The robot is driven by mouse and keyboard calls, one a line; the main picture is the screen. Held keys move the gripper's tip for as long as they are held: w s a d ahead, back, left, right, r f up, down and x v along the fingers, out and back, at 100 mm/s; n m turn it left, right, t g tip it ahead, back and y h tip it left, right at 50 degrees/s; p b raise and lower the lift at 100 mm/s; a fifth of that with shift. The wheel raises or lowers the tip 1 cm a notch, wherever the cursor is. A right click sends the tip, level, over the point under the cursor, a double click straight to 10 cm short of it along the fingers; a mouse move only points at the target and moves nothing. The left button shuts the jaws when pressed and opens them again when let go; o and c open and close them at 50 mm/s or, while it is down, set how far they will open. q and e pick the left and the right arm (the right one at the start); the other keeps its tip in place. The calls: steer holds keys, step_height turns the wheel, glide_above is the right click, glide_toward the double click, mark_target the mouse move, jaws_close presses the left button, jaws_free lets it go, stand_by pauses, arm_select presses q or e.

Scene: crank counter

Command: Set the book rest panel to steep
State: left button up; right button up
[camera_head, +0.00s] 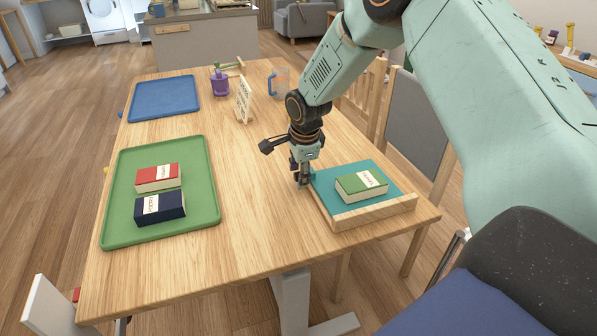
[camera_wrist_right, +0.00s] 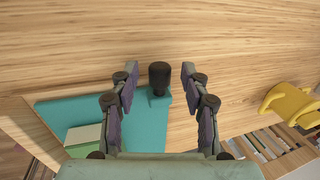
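The book rest has a teal panel (camera_head: 330,190) with a wooden ledge (camera_head: 375,212) along its front edge, at the right end of the table. The panel looks low, close to the tabletop. A green book (camera_head: 361,185) lies on it. My right gripper (camera_head: 302,180) points down at the panel's left edge. In the right wrist view a black knob (camera_wrist_right: 159,76) stands between the two open fingers (camera_wrist_right: 160,80), with gaps on both sides. The teal panel (camera_wrist_right: 145,125) and part of the green book (camera_wrist_right: 83,140) show below it. My left gripper is out of view.
A green tray (camera_head: 205,205) holds a red book (camera_head: 158,177) and a dark blue book (camera_head: 160,207). A blue tray (camera_head: 163,98), purple pot (camera_head: 220,84), upright card (camera_head: 243,100) and mug (camera_head: 279,80) stand farther back. The table middle is clear.

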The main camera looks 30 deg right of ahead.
jaws_close()
steer(key=shift+s, duration=0.1)
stand_by(0.5)
